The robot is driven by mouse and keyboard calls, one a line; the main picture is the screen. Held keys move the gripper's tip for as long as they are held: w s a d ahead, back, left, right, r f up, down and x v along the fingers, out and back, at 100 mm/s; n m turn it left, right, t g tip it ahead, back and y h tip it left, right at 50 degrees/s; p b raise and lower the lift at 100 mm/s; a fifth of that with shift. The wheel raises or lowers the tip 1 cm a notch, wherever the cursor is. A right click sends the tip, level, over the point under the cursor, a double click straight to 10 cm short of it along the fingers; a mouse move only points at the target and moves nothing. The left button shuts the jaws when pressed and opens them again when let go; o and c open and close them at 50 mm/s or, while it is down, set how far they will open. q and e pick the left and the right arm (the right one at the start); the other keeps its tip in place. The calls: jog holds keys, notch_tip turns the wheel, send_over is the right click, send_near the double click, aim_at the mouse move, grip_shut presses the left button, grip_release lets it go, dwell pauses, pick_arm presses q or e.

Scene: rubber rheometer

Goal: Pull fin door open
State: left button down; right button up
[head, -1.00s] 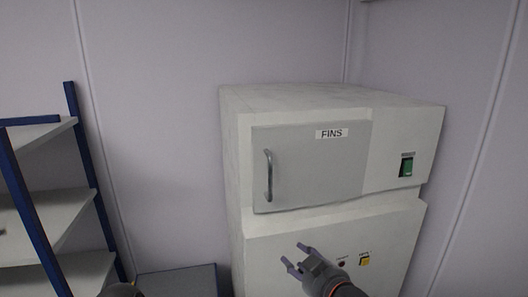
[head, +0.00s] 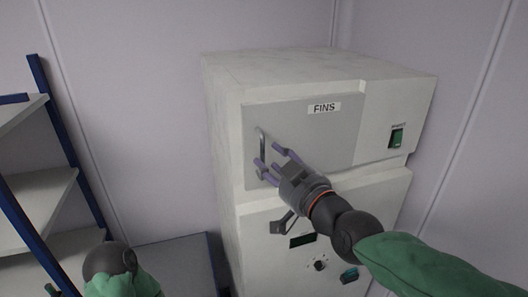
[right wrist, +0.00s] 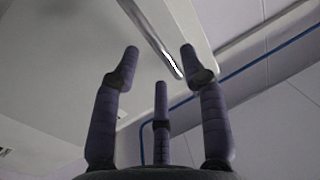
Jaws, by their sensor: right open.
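The fin door (head: 335,135) is a grey panel labelled FINS on the upper front of a white machine, and it looks shut. Its metal bar handle (head: 262,145) stands upright at the door's left edge. My right gripper (head: 267,160) has three fingers, is open and empty, and is at the lower part of the handle. In the right wrist view the handle (right wrist: 150,38) runs down toward the gap between the spread fingertips (right wrist: 155,68); I cannot tell whether they touch it. My left gripper is not in view; only part of my left arm shows at lower left.
A green switch (head: 396,138) is right of the door. Below are a dark display (head: 302,241), a knob (head: 320,265) and another green switch (head: 349,275). A blue-framed shelf (head: 55,130) stands at left.

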aim_at(264, 153)
jog(key=shift+p+x, duration=0.3)
jog(key=shift+x, duration=1.85)
jog(key=shift+s, duration=0.1)
grip_shut()
